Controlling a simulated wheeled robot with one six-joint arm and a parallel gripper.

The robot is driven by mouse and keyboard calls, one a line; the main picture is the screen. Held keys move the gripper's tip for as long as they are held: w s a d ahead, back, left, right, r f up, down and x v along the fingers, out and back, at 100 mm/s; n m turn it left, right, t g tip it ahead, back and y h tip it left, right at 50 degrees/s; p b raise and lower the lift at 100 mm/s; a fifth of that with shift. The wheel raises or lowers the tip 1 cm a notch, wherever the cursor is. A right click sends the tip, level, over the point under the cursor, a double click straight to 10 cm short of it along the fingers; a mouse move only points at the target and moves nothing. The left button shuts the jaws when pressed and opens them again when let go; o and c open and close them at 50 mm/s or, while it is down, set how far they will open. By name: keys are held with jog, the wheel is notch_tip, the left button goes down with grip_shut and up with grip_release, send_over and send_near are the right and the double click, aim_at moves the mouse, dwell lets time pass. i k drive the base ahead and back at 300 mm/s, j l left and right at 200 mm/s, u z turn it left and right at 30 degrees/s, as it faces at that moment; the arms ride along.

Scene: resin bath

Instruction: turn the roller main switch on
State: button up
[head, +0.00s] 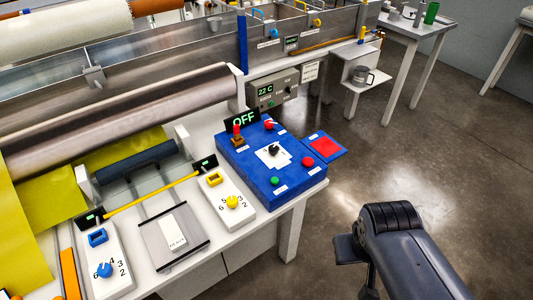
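A blue control box (235,172) sits at the right end of the machine table. A black display (243,120) at its back edge reads OFF in green. In front of the display a small red upright lever (237,130) stands on a brownish-yellow base. A black rotary knob (274,150) sits on a white plate in the middle of the box. A green button (273,181) and red buttons (308,162) are also on it. Labels on the box are too small to read. Part of my arm shows at lower right, apart from the box; my gripper's fingers are not visible.
A red pad with a blue border (325,146) adjoins the box. White panels with a yellow knob (232,201) and a blue knob (105,269) stand left of it. A large metal roller (130,118) lies behind. Open floor lies right of the table.

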aim_at(269, 124)
jog(key=i+u, duration=0.45)
jog(key=i+l+u, duration=0.2)
jog(key=i+u, duration=0.2)
jog(key=i, duration=0.1)
